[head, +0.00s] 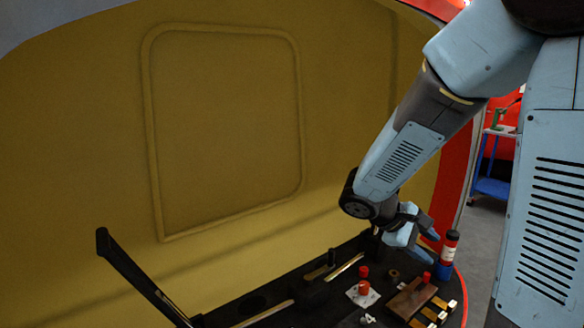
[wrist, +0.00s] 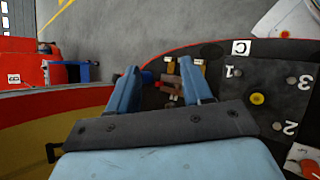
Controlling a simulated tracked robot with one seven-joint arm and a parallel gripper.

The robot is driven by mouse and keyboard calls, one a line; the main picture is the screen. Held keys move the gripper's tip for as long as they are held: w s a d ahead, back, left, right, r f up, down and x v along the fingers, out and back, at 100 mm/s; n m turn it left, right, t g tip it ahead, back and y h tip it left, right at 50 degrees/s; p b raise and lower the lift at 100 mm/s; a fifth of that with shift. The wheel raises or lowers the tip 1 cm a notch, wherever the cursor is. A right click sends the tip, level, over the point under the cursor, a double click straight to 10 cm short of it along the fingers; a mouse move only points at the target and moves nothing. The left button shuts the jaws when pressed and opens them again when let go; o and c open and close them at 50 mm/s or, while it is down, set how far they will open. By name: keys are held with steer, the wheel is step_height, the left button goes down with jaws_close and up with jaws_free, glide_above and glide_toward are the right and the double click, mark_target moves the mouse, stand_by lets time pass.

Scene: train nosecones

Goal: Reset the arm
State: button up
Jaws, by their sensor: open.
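My arm reaches down from the upper right in the head view, bent at the elbow and wrist. My gripper (head: 412,232) is at its end, above the right part of a dark console. The wrist view looks down past my gripper (wrist: 158,76); its two blue fingers are apart with nothing held between them. Beyond the fingertips lie small brown, red and brass-coloured parts on the console. How high the gripper is above them I cannot tell exactly.
The dark console (head: 255,303) carries a red-and-blue cylinder (head: 448,252), a red knob (head: 363,288) and a brown block (head: 410,300). A black lever (head: 135,270) rises at left. A numbered panel (wrist: 272,78) has a yellow button (wrist: 257,98). A yellow wall (head: 225,120) stands behind.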

steer(key=s+a+r+m+t+y, duration=0.5)
steer(key=s+r+m+y, duration=0.3)
steer(key=s+r+y, duration=0.2)
step_height(320, 180, up, 3)
steer(key=shift+s+a+r, duration=0.15)
steer(key=shift+s+a, duration=0.55)
steer(key=shift+s, duration=0.5)
stand_by(1.0)
